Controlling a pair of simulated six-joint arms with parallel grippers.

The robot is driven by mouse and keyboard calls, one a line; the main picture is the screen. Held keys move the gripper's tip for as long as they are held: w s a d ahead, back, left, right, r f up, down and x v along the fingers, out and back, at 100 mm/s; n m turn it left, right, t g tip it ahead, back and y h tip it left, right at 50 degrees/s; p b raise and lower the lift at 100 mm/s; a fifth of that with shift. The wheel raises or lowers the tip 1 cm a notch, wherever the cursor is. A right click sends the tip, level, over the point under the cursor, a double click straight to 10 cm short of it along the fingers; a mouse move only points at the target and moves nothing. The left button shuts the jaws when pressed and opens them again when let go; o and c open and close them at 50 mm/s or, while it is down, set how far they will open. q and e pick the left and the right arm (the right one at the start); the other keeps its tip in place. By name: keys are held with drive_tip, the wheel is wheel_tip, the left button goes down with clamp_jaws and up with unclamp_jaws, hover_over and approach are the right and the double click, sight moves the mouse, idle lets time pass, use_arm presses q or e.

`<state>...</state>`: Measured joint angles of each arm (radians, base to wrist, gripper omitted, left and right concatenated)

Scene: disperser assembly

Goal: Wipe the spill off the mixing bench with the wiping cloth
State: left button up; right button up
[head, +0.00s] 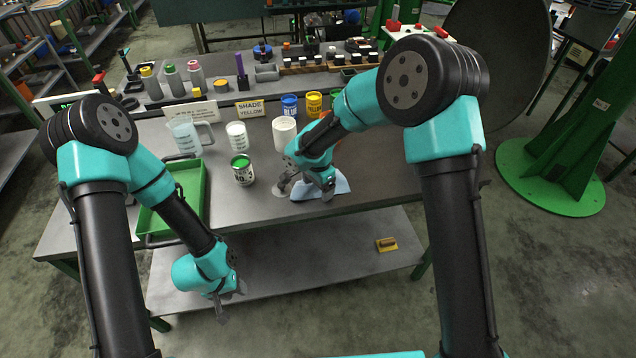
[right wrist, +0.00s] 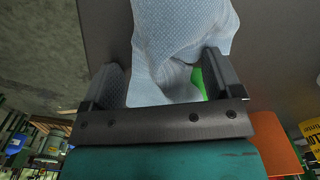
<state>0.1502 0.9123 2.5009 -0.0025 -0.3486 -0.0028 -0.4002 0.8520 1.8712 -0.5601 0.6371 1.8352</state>
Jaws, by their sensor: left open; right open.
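The wiping cloth (head: 341,184) is light blue and lies bunched near the front edge of the mixing bench (head: 262,204). My right gripper (head: 309,190) is over the cloth's left side, fingers pointing down. In the right wrist view the cloth (right wrist: 183,35) shows between and beyond the spread fingers (right wrist: 163,75); I cannot tell whether they touch it. A small pale grey patch (head: 279,188), possibly the spill, shows just left of the right gripper, partly hidden by it. My left gripper (head: 222,298) is open and empty, low in front of the bench.
A green-topped can (head: 242,170) stands left of the grey patch, with a white beaker (head: 284,133) behind. A green tray (head: 195,207) is at the bench's left. Blue (head: 290,106) and yellow (head: 314,103) paint cans stand behind my right arm. A brush (head: 386,244) lies on the lower shelf.

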clamp_jaws()
idle(1.4)
drive_tip(key=shift+r, duration=0.2)
drive_tip(key=shift+r, duration=0.3)
